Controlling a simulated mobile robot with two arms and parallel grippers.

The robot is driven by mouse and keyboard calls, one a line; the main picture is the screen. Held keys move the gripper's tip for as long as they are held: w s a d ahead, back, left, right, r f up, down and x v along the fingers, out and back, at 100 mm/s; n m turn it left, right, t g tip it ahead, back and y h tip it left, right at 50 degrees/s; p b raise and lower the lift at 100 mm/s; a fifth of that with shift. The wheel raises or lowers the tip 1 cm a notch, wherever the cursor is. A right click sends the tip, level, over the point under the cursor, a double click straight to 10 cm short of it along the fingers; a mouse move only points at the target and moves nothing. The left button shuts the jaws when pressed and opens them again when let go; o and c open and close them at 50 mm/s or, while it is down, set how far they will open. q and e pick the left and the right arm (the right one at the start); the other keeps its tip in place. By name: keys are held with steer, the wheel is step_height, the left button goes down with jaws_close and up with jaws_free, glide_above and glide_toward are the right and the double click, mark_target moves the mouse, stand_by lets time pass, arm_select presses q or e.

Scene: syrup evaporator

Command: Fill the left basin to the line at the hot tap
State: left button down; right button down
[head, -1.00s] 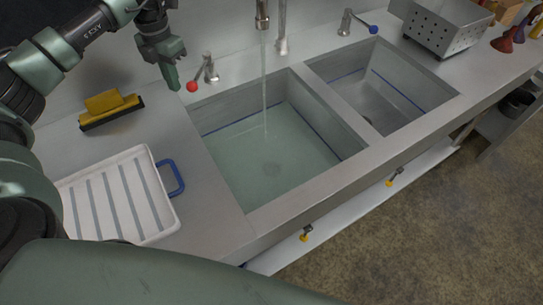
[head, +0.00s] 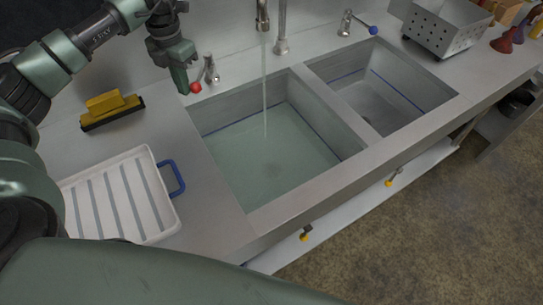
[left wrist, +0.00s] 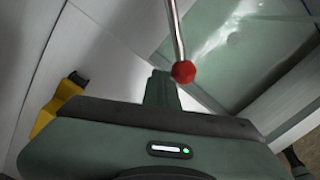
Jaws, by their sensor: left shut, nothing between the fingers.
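The left basin (head: 225,180) holds pale green water (head: 270,155), its surface close under the blue line (head: 235,122) on the back wall. A stream (head: 265,95) falls into it from the spout (head: 262,15). The hot tap (head: 210,68) has a lever ending in a red ball (head: 195,87). My left gripper (head: 183,88) is shut and empty, its tip just left of the red ball. In the left wrist view the finger (left wrist: 160,90) is right beside the red ball (left wrist: 184,71); whether they touch I cannot tell. My right gripper is not in view.
The right basin (head: 385,95) looks empty, with a blue-knobbed tap (head: 350,22) behind it. A white ribbed tray (head: 120,195) with a blue handle and a yellow squeegee (head: 110,105) lie on the left counter. A perforated metal box (head: 445,28) stands at the right.

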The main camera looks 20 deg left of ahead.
arm_select(q)
steer(key=shift+w+d, duration=0.1)
steer(key=shift+d, duration=1)
steer(key=shift+d, duration=0.1)
steer(key=shift+w+d+p, duration=0.2)
steer(key=shift+d+p, duration=0.05)
steer(key=shift+d, duration=0.35)
steer(key=shift+w+d+p, duration=0.2)
steer(key=shift+d, duration=0.35)
steer(key=shift+w+d, duration=0.3)
steer(key=shift+d, duration=0.3)
steer(key=shift+w+d, duration=0.3)
steer(key=shift+d, duration=0.25)
